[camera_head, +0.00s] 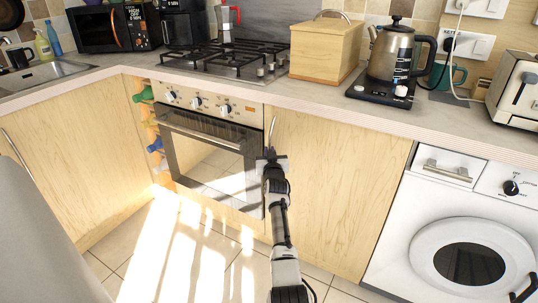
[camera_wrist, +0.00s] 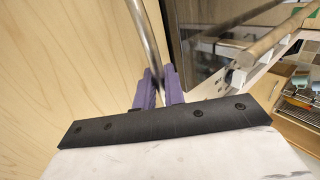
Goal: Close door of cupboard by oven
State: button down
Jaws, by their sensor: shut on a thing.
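The cupboard door (camera_head: 340,190) is pale wood and stands just right of the oven (camera_head: 210,150). It looks flush or nearly flush with the front; any small gap at its edge is hard to tell. Its thin metal handle (camera_head: 272,130) is upright near the door's left edge. My gripper (camera_head: 270,155) is at the lower end of this handle. In the wrist view, the purple fingers of my gripper (camera_wrist: 159,88) are shut around the handle bar (camera_wrist: 146,35), with the door's wood face (camera_wrist: 70,60) to the left. The fingertips' exact contact is partly hidden.
The oven's bar handle (camera_wrist: 270,42) is close on the right in the wrist view. A worktop (camera_head: 330,120) overhangs the door, with a wooden box (camera_head: 325,52) and a kettle (camera_head: 389,50) on it. A white washing machine (camera_head: 460,230) stands right of the door. The floor in front is clear.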

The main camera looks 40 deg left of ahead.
jog(key=c, duration=1.7)
grip_release()
jog(key=shift+s, duration=0.1)
jog(key=p+v, duration=0.1)
jog(key=v, duration=1.2)
jog(key=shift+s+d, duration=0.25)
jog(key=shift+d, duration=0.1)
